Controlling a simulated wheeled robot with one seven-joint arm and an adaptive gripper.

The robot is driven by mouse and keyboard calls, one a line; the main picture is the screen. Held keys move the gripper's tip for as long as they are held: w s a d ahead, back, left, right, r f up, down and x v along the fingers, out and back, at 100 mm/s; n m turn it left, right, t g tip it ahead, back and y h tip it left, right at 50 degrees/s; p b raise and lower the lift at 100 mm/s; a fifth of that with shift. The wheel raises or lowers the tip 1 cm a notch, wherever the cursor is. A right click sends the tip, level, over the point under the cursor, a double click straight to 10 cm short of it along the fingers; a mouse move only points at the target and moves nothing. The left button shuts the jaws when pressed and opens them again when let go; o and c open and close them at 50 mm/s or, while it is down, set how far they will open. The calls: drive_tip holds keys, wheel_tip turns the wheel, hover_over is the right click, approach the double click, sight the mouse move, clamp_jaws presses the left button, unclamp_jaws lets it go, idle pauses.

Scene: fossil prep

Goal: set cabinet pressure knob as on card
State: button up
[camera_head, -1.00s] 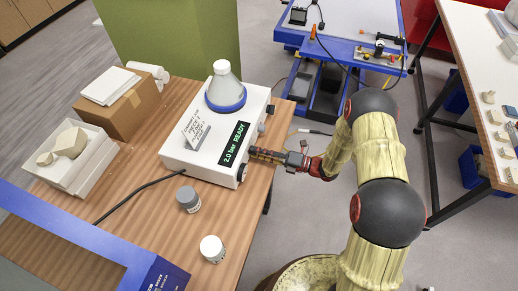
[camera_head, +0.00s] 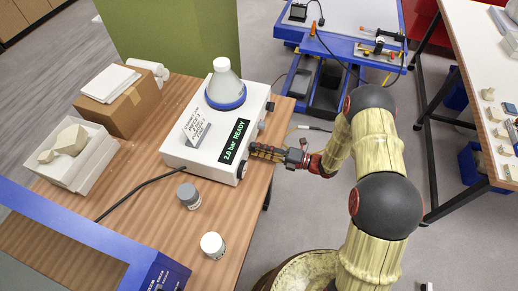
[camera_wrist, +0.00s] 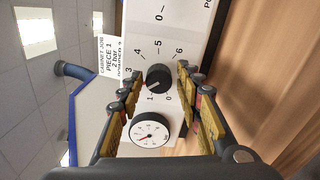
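The white cabinet (camera_head: 185,158) stands on the wooden table, and its display (camera_head: 235,140) reads "2.0 bar READY". My gripper (camera_wrist: 159,80) is open, one finger on each side of the knob, with visible gaps. In the head view my gripper (camera_head: 255,152) is at the cabinet's right face.
A round gauge (camera_wrist: 150,130) is beside the knob. A flask-like cone with a blue ring (camera_head: 226,90) stands on the cabinet. Two small jars, one grey (camera_head: 188,197) and one white (camera_head: 212,245), stand in front. A black cable (camera_head: 135,195) crosses the table.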

drive_tip(key=shift+o, duration=0.8)
drive_tip(key=v, duration=1.2)
